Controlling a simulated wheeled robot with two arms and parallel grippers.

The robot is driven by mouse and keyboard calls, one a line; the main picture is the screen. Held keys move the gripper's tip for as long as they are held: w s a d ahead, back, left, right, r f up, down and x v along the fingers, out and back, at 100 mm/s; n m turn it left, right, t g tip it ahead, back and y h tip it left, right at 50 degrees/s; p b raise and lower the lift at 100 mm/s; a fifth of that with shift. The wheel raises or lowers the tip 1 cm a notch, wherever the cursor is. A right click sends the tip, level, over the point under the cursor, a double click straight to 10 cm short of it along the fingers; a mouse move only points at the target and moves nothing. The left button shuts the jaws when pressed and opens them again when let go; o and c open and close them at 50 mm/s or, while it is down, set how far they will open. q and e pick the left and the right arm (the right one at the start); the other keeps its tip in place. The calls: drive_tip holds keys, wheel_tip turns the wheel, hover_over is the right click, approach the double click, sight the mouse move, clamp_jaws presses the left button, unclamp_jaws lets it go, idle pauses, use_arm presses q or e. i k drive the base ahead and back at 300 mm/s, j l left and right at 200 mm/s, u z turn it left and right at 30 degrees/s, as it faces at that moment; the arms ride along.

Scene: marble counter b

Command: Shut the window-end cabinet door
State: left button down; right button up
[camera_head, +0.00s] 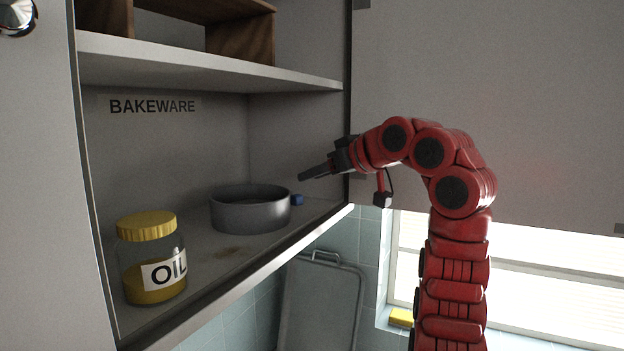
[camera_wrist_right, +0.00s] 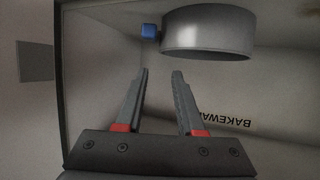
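The cabinet door at the window end (camera_head: 520,110) is a large pale grey panel. It stands wide open at the right of the open cabinet, in front of the window. My right gripper (camera_head: 305,176) is at the cabinet opening, between the door's hinge side and the grey pan, and points left into the cabinet. In the right wrist view its two fingers (camera_wrist_right: 160,72) are apart with nothing between them. It does not appear to touch the door. The door's far edge runs beyond the right of the head view. My left gripper is not in view.
The grey pan (camera_head: 250,208), with a small blue piece (camera_head: 297,200) at its side, and an oil jar (camera_head: 152,262) stand on the lower shelf. A wooden box (camera_head: 240,38) is on the upper shelf. A tray (camera_head: 320,305) and yellow sponge (camera_head: 401,317) are below.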

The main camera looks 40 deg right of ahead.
sight(537, 87)
drive_tip(key=k, duration=1)
